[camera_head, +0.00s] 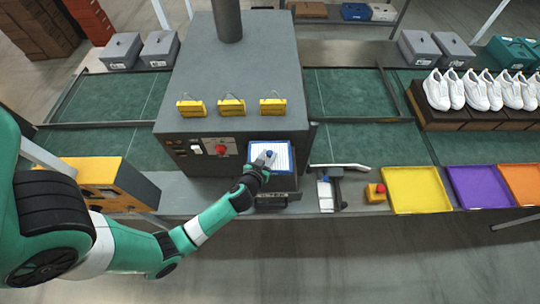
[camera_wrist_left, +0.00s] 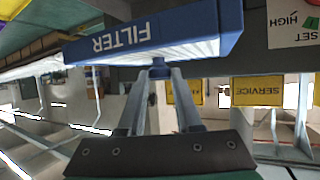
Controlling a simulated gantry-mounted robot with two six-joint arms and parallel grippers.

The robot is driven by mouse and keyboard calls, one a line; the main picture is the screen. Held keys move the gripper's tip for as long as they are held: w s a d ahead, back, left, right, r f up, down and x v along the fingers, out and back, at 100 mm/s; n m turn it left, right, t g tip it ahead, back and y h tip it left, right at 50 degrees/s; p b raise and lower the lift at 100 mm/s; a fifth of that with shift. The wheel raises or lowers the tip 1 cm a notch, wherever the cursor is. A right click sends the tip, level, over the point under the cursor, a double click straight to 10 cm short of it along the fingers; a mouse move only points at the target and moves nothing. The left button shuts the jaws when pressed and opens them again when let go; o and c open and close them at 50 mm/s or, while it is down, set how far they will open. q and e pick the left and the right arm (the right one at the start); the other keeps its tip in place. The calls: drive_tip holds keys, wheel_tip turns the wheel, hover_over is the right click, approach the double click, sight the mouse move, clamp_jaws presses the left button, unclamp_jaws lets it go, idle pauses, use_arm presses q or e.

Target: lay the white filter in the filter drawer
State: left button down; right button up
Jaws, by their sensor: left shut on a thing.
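The white filter (camera_head: 283,155) is a pleated white panel in a blue frame, held upright or nearly so at the front of the big grey machine. In the left wrist view the filter (camera_wrist_left: 150,33) fills the top, its "FILTER" lettering upside down. My left gripper (camera_head: 264,163) is shut on the dark blue knob on the filter's face; the fingertips (camera_wrist_left: 158,72) meet on it in the wrist view. Below the filter a dark drawer-like part (camera_head: 284,184) juts from the machine's front; the filter and gripper hide much of it, so I cannot tell how far it is open. My right gripper is out of view.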

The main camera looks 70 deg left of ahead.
use_arm(q)
wheel_tip(320, 180, down, 10)
drive_tip(key=b, duration=0.8)
drive_tip(key=shift+f+b, duration=0.8)
drive_tip(key=shift+b, duration=0.05)
drive_tip(key=c, duration=0.5)
unclamp_jaws()
drive_tip(key=v, duration=1.1)
drive_tip(key=shift+s+d+r, duration=0.1)
drive_tip(key=shift+s+d, duration=0.15)
